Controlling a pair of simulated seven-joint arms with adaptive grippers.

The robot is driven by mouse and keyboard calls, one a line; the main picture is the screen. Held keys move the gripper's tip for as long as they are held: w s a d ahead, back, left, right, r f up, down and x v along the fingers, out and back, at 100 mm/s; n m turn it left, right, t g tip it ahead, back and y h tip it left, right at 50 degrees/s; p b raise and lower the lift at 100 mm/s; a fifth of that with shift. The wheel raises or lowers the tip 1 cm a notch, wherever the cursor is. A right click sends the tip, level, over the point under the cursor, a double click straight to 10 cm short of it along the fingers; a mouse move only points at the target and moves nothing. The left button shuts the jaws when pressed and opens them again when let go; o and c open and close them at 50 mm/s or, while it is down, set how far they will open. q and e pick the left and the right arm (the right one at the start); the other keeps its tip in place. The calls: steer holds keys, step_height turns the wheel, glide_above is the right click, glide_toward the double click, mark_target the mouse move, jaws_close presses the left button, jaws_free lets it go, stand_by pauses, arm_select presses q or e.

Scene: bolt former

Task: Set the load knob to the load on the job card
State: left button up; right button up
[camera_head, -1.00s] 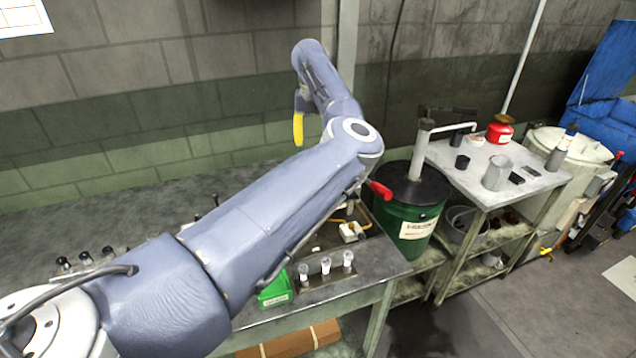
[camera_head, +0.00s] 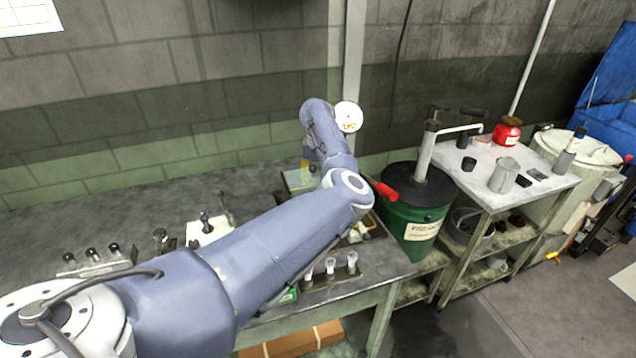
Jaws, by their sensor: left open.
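My left arm reaches across the bench from the lower left and bends down at its far end. My left gripper (camera_head: 308,168), with a yellow part showing, is small and mostly hidden behind the forearm, low over the back of the bench; it is open. A round white dial-like disc (camera_head: 348,117) with small reddish marks shows just right of the wrist. A red handle (camera_head: 386,190) sticks out right of the elbow. I cannot pick out the load knob; the arm covers much of that area. A white sheet (camera_head: 28,18) hangs at the upper left, its text unreadable. My right gripper is out of view.
A white block with a black-knobbed lever (camera_head: 207,228) and a rack of dark-topped pieces (camera_head: 95,256) stand on the bench. Several clear-topped pieces (camera_head: 330,268) stand at its front edge. A green drum (camera_head: 412,222) and a metal cart (camera_head: 510,170) stand to the right.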

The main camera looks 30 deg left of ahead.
arm_select(q)
steer(key=shift+f, duration=0.5)
steer(key=shift+c, duration=0.4)
jaws_close()
